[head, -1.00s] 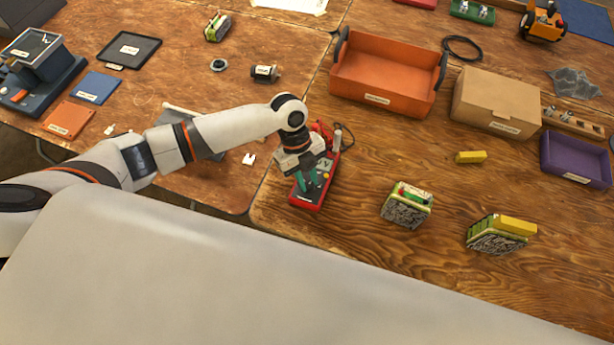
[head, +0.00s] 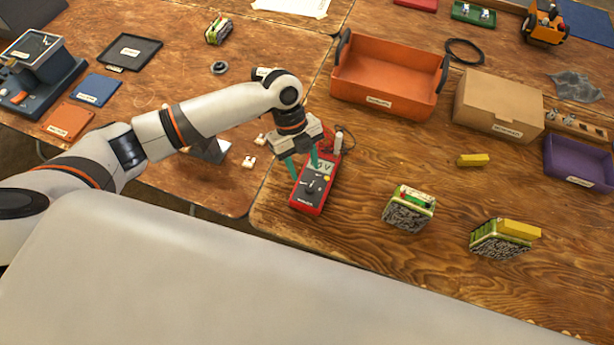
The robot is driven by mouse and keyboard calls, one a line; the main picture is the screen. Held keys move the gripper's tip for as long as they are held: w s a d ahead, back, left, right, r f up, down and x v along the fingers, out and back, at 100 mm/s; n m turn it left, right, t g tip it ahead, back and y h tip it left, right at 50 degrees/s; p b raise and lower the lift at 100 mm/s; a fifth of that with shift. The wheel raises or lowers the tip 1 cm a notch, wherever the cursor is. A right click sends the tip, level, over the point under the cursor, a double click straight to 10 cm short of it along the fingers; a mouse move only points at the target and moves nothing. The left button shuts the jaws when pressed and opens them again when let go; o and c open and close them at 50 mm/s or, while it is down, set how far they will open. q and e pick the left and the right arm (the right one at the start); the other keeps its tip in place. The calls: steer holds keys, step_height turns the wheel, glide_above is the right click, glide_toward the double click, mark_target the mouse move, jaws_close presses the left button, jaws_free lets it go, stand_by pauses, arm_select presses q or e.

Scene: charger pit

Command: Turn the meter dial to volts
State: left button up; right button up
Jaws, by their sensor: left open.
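The red meter (head: 310,197) lies on the wooden table near its front left corner. Its dark face carries a dial (head: 310,185), a yellow button and a small display showing a "V". The exact dial setting is too small to read. My left gripper (head: 303,170) comes down over the upper part of the meter. Its two green fingers are spread apart with nothing between them, above and behind the dial. My right gripper is out of view.
Two battery packs (head: 408,209) (head: 500,239) stand right of the meter. A yellow block (head: 473,160) lies behind them. An orange bin (head: 388,76), a cardboard box (head: 498,102) and a purple tray (head: 578,160) stand farther back.

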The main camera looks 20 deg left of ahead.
arm_select(q)
steer(key=v, duration=0.6)
steer(key=shift+r+b, duration=0.3)
steer(key=shift+b, duration=0.1)
steer(key=shift+a+f, duration=0.1)
